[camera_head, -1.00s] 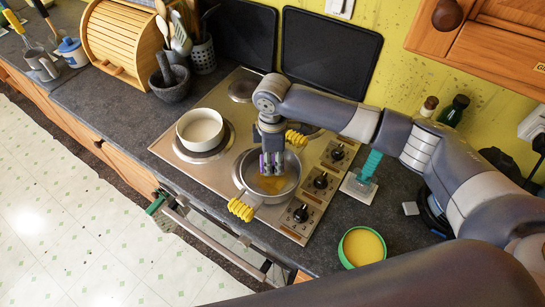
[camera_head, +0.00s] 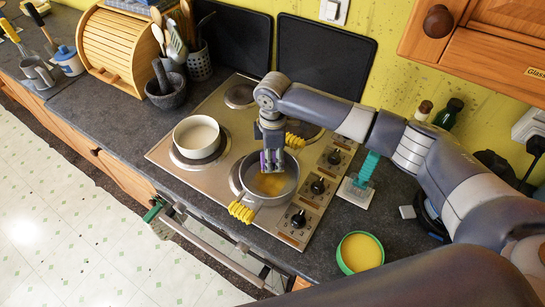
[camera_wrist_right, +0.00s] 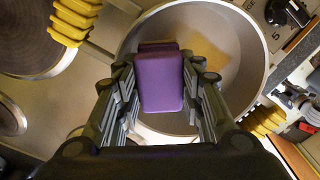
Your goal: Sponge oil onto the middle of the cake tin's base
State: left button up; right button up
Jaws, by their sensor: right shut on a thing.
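The cake tin (camera_head: 291,188) is a round grey metal pan with yellow grips, standing on the hob. A yellow-tan oil patch (camera_head: 270,184) lies on its base, right of the sponge in the right wrist view (camera_wrist_right: 228,52). My right gripper (camera_head: 272,165) is over the tin, shut on a purple sponge (camera_wrist_right: 161,78). The sponge is between the fingers, over the tin's left part in the right wrist view; I cannot tell whether it touches the base. A green-rimmed bowl of yellow oil (camera_head: 360,252) stands on the worktop at right. My left gripper is out of view.
A white pot (camera_head: 197,136) stands on the left burner. Hob knobs (camera_head: 317,187) line the right of the tin. A teal brush (camera_head: 366,170) stands beside the hob. A mortar (camera_head: 165,90) and utensil pot (camera_head: 199,64) are behind at left. Worktop around the bowl is mostly clear.

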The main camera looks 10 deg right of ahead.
jog(key=shift+f, duration=0.45)
dwell(0.7)
jog(key=shift+s+a, duration=0.1)
jog(key=shift+s+a+r+p, duration=0.15)
jog(key=shift+s+a+p, duration=0.25)
jog(key=shift+p, duration=0.2)
jog(key=shift+s+a+p, duration=0.95)
jog(key=shift+s+a, duration=0.1)
jog(key=shift+a, duration=0.05)
jog(key=shift+f, duration=0.65)
jog(key=shift+s+a, duration=0.1)
